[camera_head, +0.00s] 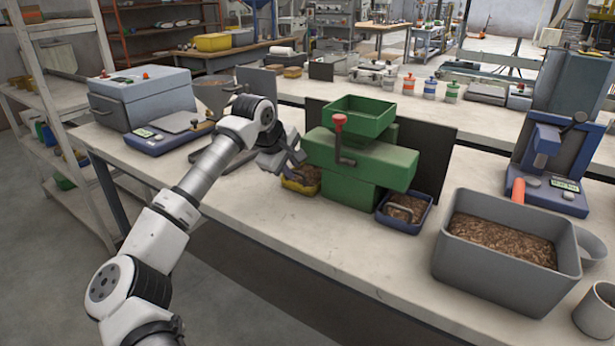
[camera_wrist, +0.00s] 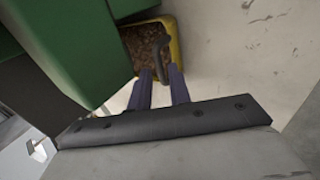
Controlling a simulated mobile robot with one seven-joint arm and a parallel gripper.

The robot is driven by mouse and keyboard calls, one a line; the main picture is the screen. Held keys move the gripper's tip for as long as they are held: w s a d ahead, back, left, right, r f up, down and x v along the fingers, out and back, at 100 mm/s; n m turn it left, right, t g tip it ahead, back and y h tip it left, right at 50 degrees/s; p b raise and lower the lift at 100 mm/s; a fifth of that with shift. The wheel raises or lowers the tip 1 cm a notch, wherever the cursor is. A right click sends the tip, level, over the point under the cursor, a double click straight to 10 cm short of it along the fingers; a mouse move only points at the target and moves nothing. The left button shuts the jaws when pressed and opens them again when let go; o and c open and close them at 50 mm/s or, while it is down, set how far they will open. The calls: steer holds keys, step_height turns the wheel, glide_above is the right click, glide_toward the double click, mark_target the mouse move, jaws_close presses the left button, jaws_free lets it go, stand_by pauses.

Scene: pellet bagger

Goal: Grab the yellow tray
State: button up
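The yellow tray (camera_head: 298,188) stands on the bench at the left foot of the green machine (camera_head: 362,165) and holds brown pellets. In the wrist view its yellow rim (camera_wrist: 176,42) and a dark curved handle (camera_wrist: 166,48) show, with the green machine (camera_wrist: 70,45) close on the left. My gripper (camera_head: 292,160) is just above the tray. In the wrist view the two purple fingertips of my gripper (camera_wrist: 160,74) lie on either side of the handle's near end. Whether they touch or press the handle is not clear.
A blue tray (camera_head: 405,211) of pellets sits at the machine's right foot. A large grey bin (camera_head: 507,248) of pellets stands farther right. A blue scale (camera_head: 170,135) and a grey box (camera_head: 143,97) are on the left. The front bench strip (camera_head: 320,235) is clear.

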steer(key=shift+w+d+f, duration=0.15)
steer(key=shift+w+f, duration=0.05)
steer(key=shift+f, duration=0.2)
jaws_close()
steer(key=shift+r, duration=0.2)
